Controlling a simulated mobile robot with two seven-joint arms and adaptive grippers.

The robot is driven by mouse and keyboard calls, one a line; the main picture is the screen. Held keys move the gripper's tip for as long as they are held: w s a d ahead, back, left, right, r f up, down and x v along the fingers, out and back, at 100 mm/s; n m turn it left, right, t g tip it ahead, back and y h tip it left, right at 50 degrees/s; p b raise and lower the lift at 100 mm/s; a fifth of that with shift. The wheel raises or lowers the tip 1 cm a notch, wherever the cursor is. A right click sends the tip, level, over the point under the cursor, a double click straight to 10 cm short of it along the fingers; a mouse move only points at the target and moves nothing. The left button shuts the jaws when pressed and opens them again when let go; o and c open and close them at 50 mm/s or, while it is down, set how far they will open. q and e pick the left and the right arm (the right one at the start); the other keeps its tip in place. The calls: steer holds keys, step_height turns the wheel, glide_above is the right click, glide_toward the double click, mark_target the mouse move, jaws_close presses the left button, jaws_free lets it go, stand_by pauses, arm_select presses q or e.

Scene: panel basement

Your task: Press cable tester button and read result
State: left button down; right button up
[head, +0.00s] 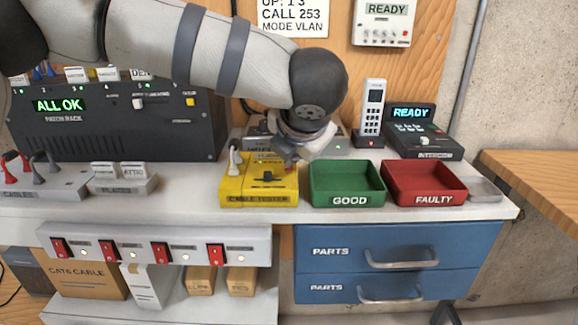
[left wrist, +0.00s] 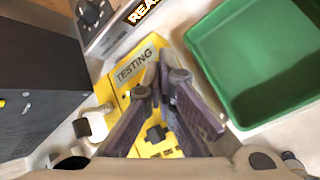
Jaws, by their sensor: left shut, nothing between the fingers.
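The yellow cable tester (head: 258,188) lies on the bench left of the green tray. In the left wrist view, the display of the tester (left wrist: 137,66) reads "TESTING". A dark square knob or switch sits on its top. A whitish plug (head: 235,158) stands at the tester's left edge; it also shows in the left wrist view (left wrist: 92,125). My left gripper (head: 291,160) is shut and empty, its fingertips over the tester's far right part. In the left wrist view, the gripper (left wrist: 162,72) hides the spot under its tips, so contact cannot be told. My right gripper is not in view.
The green GOOD tray (head: 347,200) and red FAULTY tray (head: 425,200) stand close right of the tester, both empty. A handset (head: 372,110) and a device reading "READY" (head: 422,137) stand behind. The black patch rack (head: 120,125) reads "ALL OK".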

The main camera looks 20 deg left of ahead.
mark_target(293, 170)
arm_select(q)
steer(key=shift+r, duration=0.75)
steer(key=shift+r, duration=2.5)
